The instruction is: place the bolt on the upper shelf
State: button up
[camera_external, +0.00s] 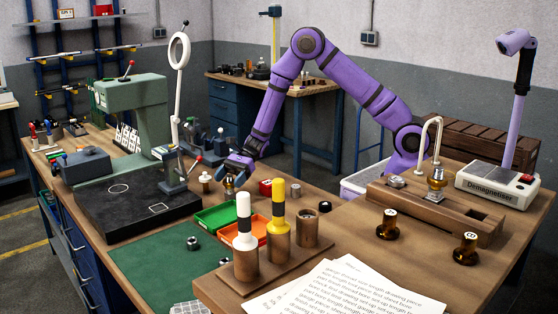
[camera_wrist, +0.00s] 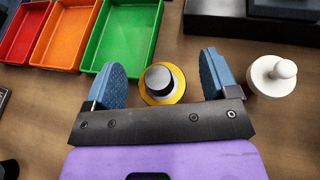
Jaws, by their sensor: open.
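My gripper (camera_external: 235,178) hangs over the wooden bench, pointing down. In the wrist view, its blue fingers (camera_wrist: 160,78) are open, with a brass-rimmed round piece (camera_wrist: 160,83) with a grey and dark top between them. A gap shows on both sides of the piece. The brass piece also shows below the gripper in the outside view (camera_external: 229,187), partly hidden. I cannot make out a piece that is clearly a bolt. Small dark metal pieces (camera_external: 193,243) lie on the green mat. A wall rack at the back left has a high shelf (camera_external: 50,21) carrying a few items.
Red, orange and green trays (camera_wrist: 122,38) lie left of the gripper in the wrist view; a white knobbed piece (camera_wrist: 272,76) stands to the right. The green press (camera_external: 135,105), a wooden gauge stand (camera_external: 262,266) and a demagnetiser (camera_external: 500,184) crowd the bench.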

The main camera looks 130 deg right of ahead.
jog(key=c, duration=1.4)
notch_tip(320, 180, up, 10)
jog(key=shift+r, duration=0.1)
jog(key=w+a, duration=0.4)
jog(key=a, duration=0.9)
jog(key=w+a, duration=0.5)
jog(key=a, duration=0.9)
jog(key=w+a+f, duration=0.1)
jog(key=w+a, duration=0.3)
jog(key=a, duration=0.9)
jog(key=shift+w+a, duration=0.3)
